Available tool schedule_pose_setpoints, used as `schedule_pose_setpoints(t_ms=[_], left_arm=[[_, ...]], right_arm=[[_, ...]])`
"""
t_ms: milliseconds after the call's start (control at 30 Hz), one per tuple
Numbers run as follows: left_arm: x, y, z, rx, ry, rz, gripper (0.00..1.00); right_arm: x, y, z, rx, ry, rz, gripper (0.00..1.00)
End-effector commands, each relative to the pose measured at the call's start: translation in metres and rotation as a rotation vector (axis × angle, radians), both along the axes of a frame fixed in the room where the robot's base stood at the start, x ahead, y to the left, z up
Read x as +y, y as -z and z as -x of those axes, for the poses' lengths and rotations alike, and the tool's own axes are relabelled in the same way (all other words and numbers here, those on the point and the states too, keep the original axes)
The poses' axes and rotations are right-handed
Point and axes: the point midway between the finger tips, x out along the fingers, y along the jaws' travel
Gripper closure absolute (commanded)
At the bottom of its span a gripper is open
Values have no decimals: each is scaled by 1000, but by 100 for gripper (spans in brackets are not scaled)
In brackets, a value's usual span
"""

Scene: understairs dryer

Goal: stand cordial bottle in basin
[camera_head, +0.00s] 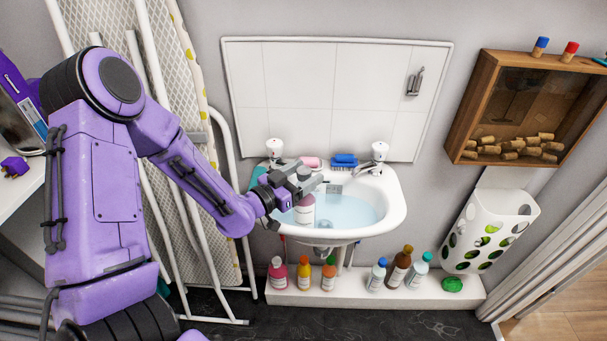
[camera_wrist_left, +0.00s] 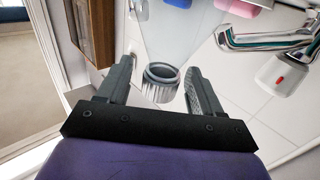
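A small bottle with a pink-white body and pale label (camera_head: 305,212) is upright at the basin (camera_head: 392,204), just below my left gripper (camera_head: 304,183). The gripper hides its top, and I cannot tell if it is the cordial bottle or if its base touches the basin. In the left wrist view, the two fingers of the left gripper (camera_wrist_left: 160,88) are spread apart. A grey ribbed cylinder (camera_wrist_left: 160,83), like a cap, shows between them, with visible gaps on both sides. The right gripper is out of view.
Two taps (camera_head: 379,152) flank the basin's back rim, with a pink soap (camera_head: 311,162) and blue brush (camera_head: 344,160) between. Several bottles (camera_head: 398,267) stand on the white ledge (camera_head: 345,296) below. The cork cabinet (camera_head: 484,101) hangs right; an ironing board (camera_head: 180,75) leans left.

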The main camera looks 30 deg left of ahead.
Motion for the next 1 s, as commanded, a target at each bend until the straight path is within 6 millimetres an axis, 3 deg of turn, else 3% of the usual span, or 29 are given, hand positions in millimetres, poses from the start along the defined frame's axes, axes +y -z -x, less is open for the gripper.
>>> schedule_pose_setpoints(t_ms=[167, 467, 600, 1000], left_arm=[[3, 2, 12, 2, -1, -1, 34], [18, 2, 79, 0, -1, 0, 34], [23, -2, 98, 1, -2, 2, 34], [24, 1, 103, -1, 0, 0, 34]], right_arm=[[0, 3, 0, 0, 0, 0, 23], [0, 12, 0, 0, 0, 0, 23], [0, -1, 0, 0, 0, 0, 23], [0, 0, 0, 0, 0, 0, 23]])
